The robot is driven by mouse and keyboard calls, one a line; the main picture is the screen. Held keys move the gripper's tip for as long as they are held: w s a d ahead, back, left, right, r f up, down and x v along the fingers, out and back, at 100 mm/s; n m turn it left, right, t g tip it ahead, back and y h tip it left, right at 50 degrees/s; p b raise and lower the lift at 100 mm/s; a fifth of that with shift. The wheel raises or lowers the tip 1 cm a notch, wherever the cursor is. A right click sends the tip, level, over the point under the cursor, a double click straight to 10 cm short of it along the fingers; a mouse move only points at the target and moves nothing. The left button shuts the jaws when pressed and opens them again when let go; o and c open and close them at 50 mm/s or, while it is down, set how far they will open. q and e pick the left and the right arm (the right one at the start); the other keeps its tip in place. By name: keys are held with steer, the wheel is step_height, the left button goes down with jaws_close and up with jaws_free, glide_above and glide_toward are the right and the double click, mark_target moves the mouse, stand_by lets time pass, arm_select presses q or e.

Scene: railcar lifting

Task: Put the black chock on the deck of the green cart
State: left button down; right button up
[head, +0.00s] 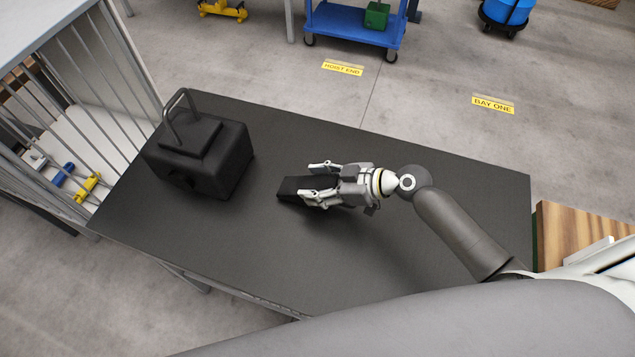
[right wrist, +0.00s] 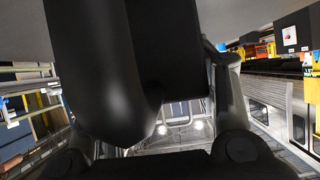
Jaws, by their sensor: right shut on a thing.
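The black chock (head: 291,187) is held in my right gripper (head: 312,182) over the dark table, its end sticking out to the left of the fingertips. The fingers are shut on it from both sides. In the right wrist view the black chock (right wrist: 165,60) fills the middle, close to the camera and between the fingers. I cannot tell whether its underside touches the table top. I see no green cart for certain in either view. My left gripper is not in view.
The dark table (head: 400,160) carries a black block with a metal handle (head: 205,155) at its left. A barred rack (head: 85,85) stands at the left edge. Beyond lie a blue cart (head: 350,22) with a green box (head: 376,15), and open floor. The table's far right is clear.

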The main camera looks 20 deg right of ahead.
steer(key=shift+w+f, duration=0.1)
steer(key=shift+f, duration=0.2)
steer(key=shift+f, duration=0.1)
steer(key=shift+f, duration=0.1)
steer(key=o, duration=1.5)
steer(key=shift+c, duration=0.2)
